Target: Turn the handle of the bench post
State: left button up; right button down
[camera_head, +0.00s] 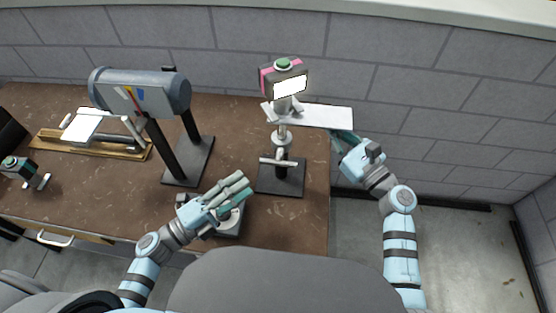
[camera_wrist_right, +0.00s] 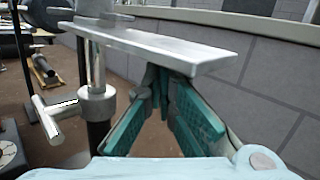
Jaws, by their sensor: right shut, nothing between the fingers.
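The bench post (camera_head: 282,140) stands upright on a black base plate at the bench's right side. Its handle, a short silver crossbar (camera_head: 279,162), sticks out low on the post. It shows left of my fingers in the right wrist view (camera_wrist_right: 56,118). A flat metal plate (camera_head: 322,116) reaches right from higher on the post. My right gripper (camera_head: 338,137) is at the plate's underside near its right end, its fingertips (camera_wrist_right: 157,76) together and empty; I cannot tell if they touch the plate. My left gripper (camera_head: 243,185) is open, left of the post base and apart from the handle.
A pink and black box with a green button (camera_head: 284,79) tops the post. A grey device (camera_head: 229,223) lies under my left gripper. A grey cylinder on a black stand (camera_head: 139,92) and a wooden board (camera_head: 50,141) are left. The block wall rises behind; floor lies right of the bench.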

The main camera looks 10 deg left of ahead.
aim_at(278, 160)
pick_arm(q)
jog(key=x, duration=1.1)
jog(key=shift+w+d, duration=0.2)
jog(key=shift+w, duration=0.05)
jog(key=shift+c, duration=0.4)
jog(key=shift+f, duration=0.1)
grip_shut()
